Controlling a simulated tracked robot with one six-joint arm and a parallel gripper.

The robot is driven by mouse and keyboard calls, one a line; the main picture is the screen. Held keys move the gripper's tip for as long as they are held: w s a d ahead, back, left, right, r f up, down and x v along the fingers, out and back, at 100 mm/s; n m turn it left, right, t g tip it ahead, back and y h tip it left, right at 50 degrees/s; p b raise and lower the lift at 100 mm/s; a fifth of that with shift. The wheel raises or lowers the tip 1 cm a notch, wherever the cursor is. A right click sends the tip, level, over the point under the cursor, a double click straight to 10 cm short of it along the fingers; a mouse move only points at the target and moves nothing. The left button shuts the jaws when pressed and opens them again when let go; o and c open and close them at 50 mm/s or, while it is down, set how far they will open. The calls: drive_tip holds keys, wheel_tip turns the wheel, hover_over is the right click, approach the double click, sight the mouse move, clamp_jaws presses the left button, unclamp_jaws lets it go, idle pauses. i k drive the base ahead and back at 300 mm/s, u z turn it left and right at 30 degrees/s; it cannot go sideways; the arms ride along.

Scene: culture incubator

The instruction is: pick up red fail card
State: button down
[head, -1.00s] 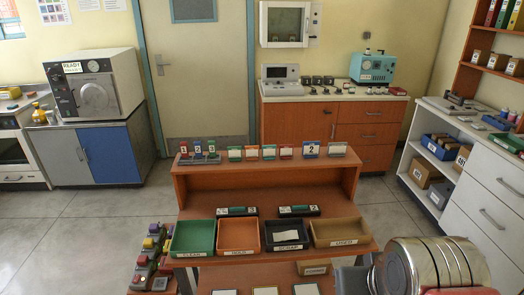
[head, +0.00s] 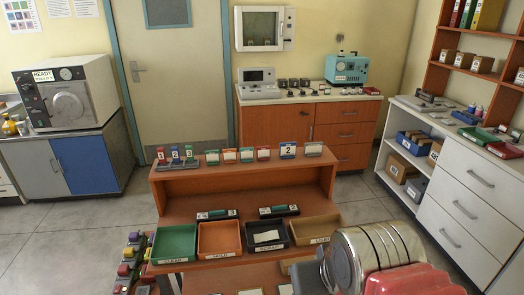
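A row of small cards stands on the top shelf of the brown wooden desk (head: 180,178). One card with a red edge (head: 263,154) stands right of the middle of the row; its print is too small to read, so I cannot tell if it is the fail card. To its left stand a green-edged card (head: 212,157), an orange-edged card (head: 229,156) and another greenish card (head: 246,155). To its right is a blue card marked 2 (head: 287,150). My gripper is not in view; only part of my arm shows at the lower right.
Green (head: 174,243), orange (head: 219,238), black (head: 263,233) and brown (head: 316,229) trays line the desk's lower level. Numbered red and blue blocks (head: 175,156) stand at the shelf's left end. A white drawer cabinet (head: 462,195) stands right.

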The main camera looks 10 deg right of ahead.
sight(263, 153)
drive_tip(key=z, duration=0.05)
drive_tip(key=i, duration=1)
drive_tip(key=u, duration=0.05)
